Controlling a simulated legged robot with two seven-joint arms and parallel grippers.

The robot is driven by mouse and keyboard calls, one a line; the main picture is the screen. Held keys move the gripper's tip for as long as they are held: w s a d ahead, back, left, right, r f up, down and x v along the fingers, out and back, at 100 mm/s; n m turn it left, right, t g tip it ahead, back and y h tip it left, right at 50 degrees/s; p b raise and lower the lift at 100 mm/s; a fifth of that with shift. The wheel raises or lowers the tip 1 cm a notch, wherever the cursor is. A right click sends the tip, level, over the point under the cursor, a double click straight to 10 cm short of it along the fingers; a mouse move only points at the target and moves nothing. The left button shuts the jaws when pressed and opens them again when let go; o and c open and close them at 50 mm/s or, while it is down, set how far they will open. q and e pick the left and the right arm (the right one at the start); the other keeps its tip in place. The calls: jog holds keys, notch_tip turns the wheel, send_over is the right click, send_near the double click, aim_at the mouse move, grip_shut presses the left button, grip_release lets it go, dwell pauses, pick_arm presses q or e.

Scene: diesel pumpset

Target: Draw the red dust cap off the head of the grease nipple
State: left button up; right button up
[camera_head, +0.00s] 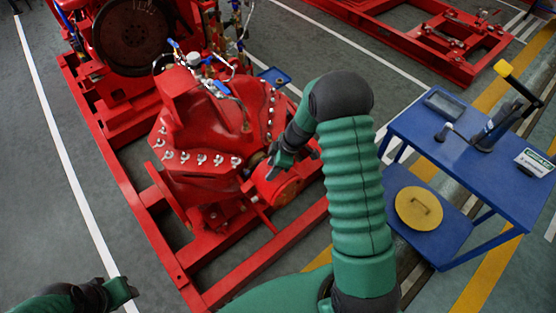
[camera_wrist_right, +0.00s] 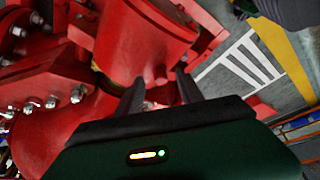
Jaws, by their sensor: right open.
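My right gripper (camera_head: 278,170) reaches down to the red pump casing (camera_head: 205,125), beside the red round bearing housing (camera_head: 285,188). In the right wrist view, the two dark fingers of my right gripper (camera_wrist_right: 160,84) stand apart in front of a red cylindrical housing (camera_wrist_right: 150,42). Nothing shows held between them.
Bolts with nuts line the casing flange close to my right gripper. The red base frame (camera_head: 245,277) runs below. A blue trolley (camera_head: 440,160) with tools stands at the right, with a yellow disc (camera_head: 418,208) on its lower shelf. The left floor is clear.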

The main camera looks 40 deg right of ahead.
jog(key=shift+a+f, duration=0.15)
jog(key=shift+f, duration=0.05)
jog(key=shift+c, duration=0.2)
grip_shut()
